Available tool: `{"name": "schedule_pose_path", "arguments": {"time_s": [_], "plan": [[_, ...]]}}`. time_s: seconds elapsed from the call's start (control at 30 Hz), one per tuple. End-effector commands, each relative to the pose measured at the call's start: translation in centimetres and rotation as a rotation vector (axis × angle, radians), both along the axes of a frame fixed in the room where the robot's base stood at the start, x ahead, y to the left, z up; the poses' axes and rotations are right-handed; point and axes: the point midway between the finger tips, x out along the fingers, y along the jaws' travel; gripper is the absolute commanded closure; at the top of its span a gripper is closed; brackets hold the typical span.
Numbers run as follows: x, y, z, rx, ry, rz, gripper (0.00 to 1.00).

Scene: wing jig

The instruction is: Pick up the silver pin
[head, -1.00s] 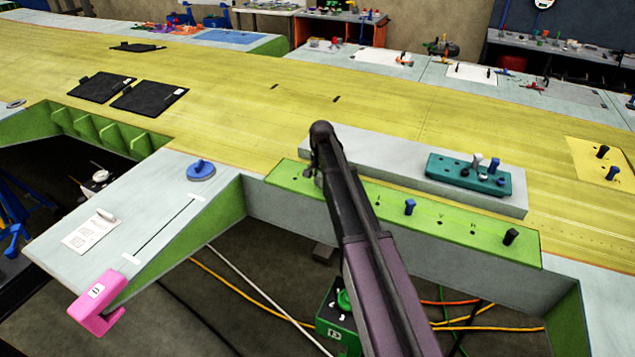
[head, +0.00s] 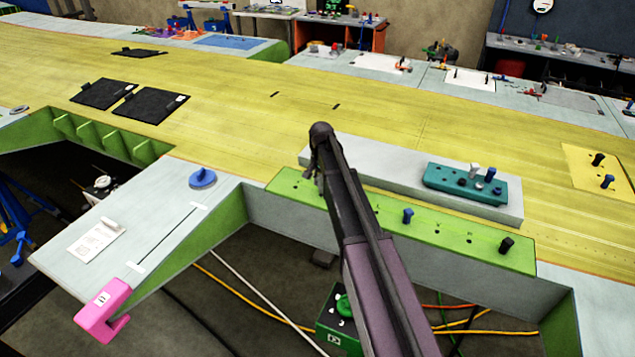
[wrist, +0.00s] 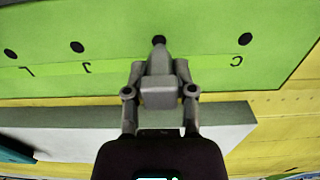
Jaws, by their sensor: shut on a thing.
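My gripper (wrist: 160,65) is shut on a grey, silver-looking pin (wrist: 160,58) at the green strip (wrist: 210,75). In the wrist view the pin stands between the fingers, its far end in line with a dark hole. I cannot tell whether it sits in the hole. In the head view my gripper (head: 318,182) is at the left part of the green strip (head: 460,252), mostly hidden behind my arm. A light grey pin (head: 474,170) also stands in the teal block (head: 440,184) at the right.
A blue pin (head: 408,215) and a black pin (head: 506,244) stand in the strip to the right. The teal block rests on a grey bar (head: 390,172) behind the strip. A pink bracket (head: 103,308) hangs on the front left edge. The yellow wing skin behind is largely clear.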

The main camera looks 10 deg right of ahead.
Motion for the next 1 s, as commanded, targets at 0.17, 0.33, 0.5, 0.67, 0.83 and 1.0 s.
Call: {"name": "schedule_pose_path", "arguments": {"time_s": [0.17, 0.33, 0.5, 0.67, 0.83, 1.0], "plan": [[-4.1, 0.3, 0.5, 0.000, 0.000, 0.000, 1.00], [-8.1, 0.6, 0.9, 0.000, 0.000, 0.000, 1.00], [-11.6, 1.0, 1.2, 0.000, 0.000, 0.000, 1.00], [-14.0, 1.2, 1.4, 0.000, 0.000, 0.000, 1.00], [-15.4, 1.3, 1.6, 0.000, 0.000, 0.000, 1.00], [-15.9, 1.4, 1.6, 0.000, 0.000, 0.000, 1.00]]}}
